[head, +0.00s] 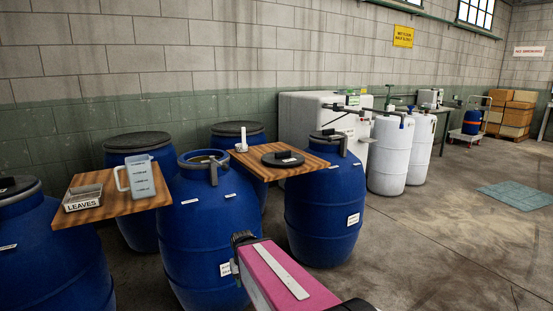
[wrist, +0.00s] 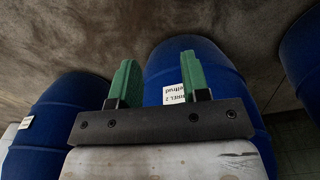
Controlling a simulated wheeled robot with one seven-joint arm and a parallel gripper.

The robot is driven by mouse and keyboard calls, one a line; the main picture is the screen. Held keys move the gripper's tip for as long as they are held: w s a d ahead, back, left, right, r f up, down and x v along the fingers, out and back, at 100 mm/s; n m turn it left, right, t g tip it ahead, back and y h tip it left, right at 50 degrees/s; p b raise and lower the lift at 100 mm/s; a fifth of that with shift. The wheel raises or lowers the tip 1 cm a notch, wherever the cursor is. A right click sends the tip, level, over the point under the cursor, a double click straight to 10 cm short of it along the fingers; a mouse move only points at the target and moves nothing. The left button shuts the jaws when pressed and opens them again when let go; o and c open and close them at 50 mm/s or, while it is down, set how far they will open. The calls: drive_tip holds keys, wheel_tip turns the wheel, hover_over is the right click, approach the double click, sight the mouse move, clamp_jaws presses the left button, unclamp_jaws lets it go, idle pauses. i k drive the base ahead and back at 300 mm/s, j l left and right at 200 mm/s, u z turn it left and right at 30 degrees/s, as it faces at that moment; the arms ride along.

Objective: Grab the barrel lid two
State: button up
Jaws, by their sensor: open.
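A flat dark round lid (head: 283,159) with a raised middle lies on the right wooden board (head: 262,170); I take it as barrel lid two, though I cannot read its marking. The middle blue barrel (head: 205,225) stands open on top beside that board. My gripper (wrist: 158,82) has two green fingers set wide apart with nothing between them. In the wrist view the barrel marked 2 (wrist: 168,62) is behind the fingers. In the head view my gripper is low in front of that barrel, below the board and the lid. The lid is not in the wrist view.
A left wooden board (head: 140,205) holds a measuring jug (head: 141,178) and a tray marked leaves (head: 83,198). A small white item (head: 242,135) stands behind the lid. Another blue barrel (head: 325,210) stands right. White drums (head: 388,155) stand farther back. The right floor is mostly clear.

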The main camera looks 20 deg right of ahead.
sight(285, 158)
drive_tip(key=l+u, duration=0.2)
drive_tip(key=l, duration=1.1)
drive_tip(key=k+l+u, duration=0.15)
drive_tip(key=l, duration=1.1)
drive_tip(key=i, duration=0.05)
